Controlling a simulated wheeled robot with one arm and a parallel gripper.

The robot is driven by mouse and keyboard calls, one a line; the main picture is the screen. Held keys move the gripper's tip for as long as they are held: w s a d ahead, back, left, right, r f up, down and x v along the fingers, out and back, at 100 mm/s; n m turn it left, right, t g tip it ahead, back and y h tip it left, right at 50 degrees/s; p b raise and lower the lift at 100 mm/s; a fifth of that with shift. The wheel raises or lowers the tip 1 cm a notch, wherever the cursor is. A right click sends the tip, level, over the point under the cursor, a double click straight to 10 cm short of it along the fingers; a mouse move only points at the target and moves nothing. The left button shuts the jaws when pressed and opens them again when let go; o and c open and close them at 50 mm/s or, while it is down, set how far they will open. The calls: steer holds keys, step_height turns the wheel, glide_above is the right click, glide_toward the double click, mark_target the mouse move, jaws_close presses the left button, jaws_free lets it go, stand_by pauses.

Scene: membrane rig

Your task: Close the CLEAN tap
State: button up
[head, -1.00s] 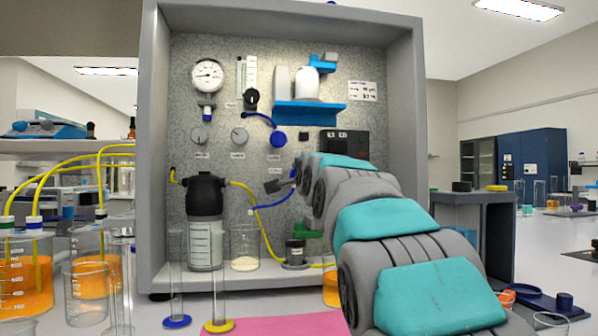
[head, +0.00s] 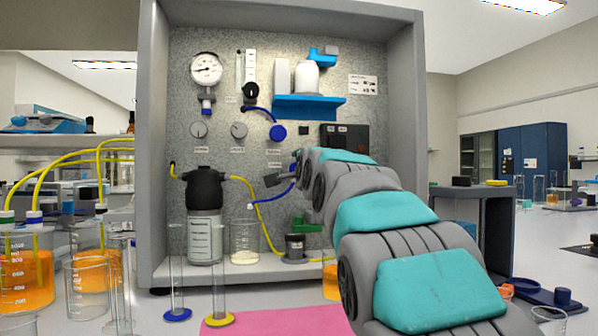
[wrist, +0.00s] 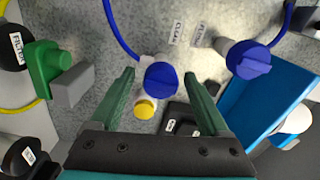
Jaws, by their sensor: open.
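The CLEAN tap (wrist: 160,80) has a round blue knob, seen in the wrist view beside a label (wrist: 178,30) that seems to read CLEAN. My gripper (wrist: 160,74) is open, with one green finger on each side of this knob and visible gaps to both. I cannot tell whether the fingers reach its full depth, or how far the tap is turned. A similar blue tap (wrist: 248,58) is to the right, outside the fingers; the head view shows it higher on the panel (head: 277,132). In the head view my arm hides the CLEAN tap.
A yellow knob (wrist: 145,108) sits just below the CLEAN tap in the wrist view. A green tap (wrist: 45,65) is at the left and a blue shelf (wrist: 250,98) at the right. Blue tubes run close by. Glass cylinders (head: 220,280) stand before the rig.

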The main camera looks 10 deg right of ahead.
steer(key=s+b, duration=0.1)
steer(key=s, duration=0.6)
steer(key=shift+s, duration=0.4)
stand_by(0.4)
